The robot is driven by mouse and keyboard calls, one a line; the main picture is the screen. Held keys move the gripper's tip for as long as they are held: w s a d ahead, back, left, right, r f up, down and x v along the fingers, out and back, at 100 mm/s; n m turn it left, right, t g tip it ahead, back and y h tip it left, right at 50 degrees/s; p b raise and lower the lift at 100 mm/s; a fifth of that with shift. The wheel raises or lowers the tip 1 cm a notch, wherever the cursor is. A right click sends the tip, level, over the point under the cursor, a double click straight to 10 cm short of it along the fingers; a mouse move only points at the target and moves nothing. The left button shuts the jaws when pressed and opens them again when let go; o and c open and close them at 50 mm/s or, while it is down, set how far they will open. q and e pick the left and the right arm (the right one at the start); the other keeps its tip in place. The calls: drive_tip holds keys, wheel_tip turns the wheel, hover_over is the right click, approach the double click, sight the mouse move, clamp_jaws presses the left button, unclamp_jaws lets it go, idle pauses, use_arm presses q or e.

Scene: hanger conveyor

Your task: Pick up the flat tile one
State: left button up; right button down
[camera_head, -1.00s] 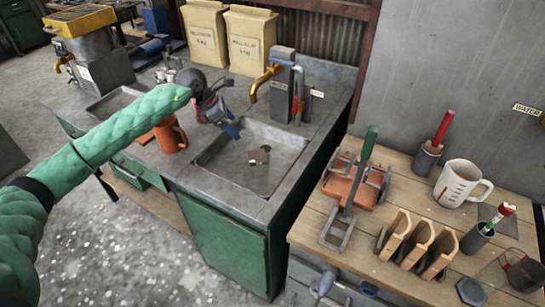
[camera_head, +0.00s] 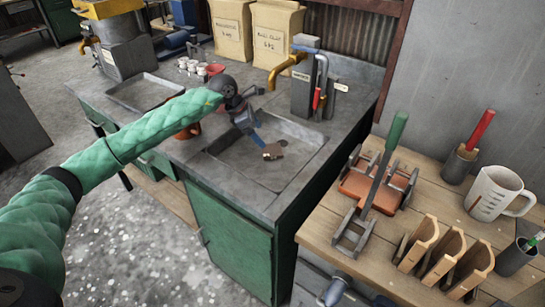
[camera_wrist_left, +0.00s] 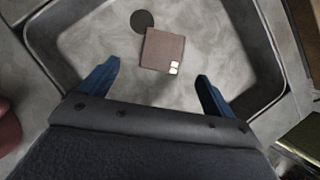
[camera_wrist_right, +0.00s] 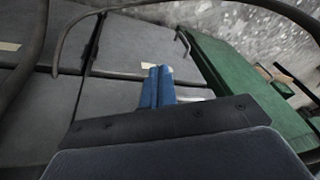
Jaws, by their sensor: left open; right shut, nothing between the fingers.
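The flat tile (camera_head: 274,151) is a small brown square with pale marks near one corner. It lies in the sink basin (camera_head: 297,172). It also shows in the left wrist view (camera_wrist_left: 166,50), beside a dark round drain (camera_wrist_left: 142,20). My left gripper (camera_head: 255,133) is over the sink, just left of the tile. In the left wrist view its blue fingers (camera_wrist_left: 158,82) are spread wide, with the tile ahead of the gap and nothing between them. My right gripper (camera_wrist_right: 157,87) shows only in its wrist view, its blue fingers together and empty, in front of grey panels.
A faucet (camera_head: 287,69) stands behind the sink. An orange pot (camera_head: 188,132) is partly hidden behind my left arm. To the right, a wooden table (camera_head: 335,231) holds an orange rack (camera_head: 372,187), wooden holders (camera_head: 446,250) and a measuring jug (camera_head: 496,192).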

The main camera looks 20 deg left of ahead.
sight(272, 149)
use_arm(q)
drive_tip(key=shift+d+f, duration=0.25)
drive_tip(key=shift+f, duration=0.2)
drive_tip(key=shift+p+x, duration=0.45)
drive_tip(key=shift+x, duration=0.35)
drive_tip(key=p+x, duration=0.2)
drive_tip(key=x, duration=0.2)
drive_tip(key=shift+d+f, duration=0.35)
drive_tip(key=shift+f, duration=0.15)
use_arm(e)
drive_tip(key=s+d+r+g+h, duration=0.1)
drive_tip(key=s+d+r, duration=0.1)
drive_tip(key=r, duration=0.3)
drive_tip(key=shift+d, duration=0.8)
use_arm(q)
drive_tip(key=shift+c, duration=0.4)
use_arm(e)
drive_tip(key=shift+r, duration=0.1)
use_arm(q)
drive_tip(key=c, duration=1.2)
drive_tip(key=shift+o, duration=0.2)
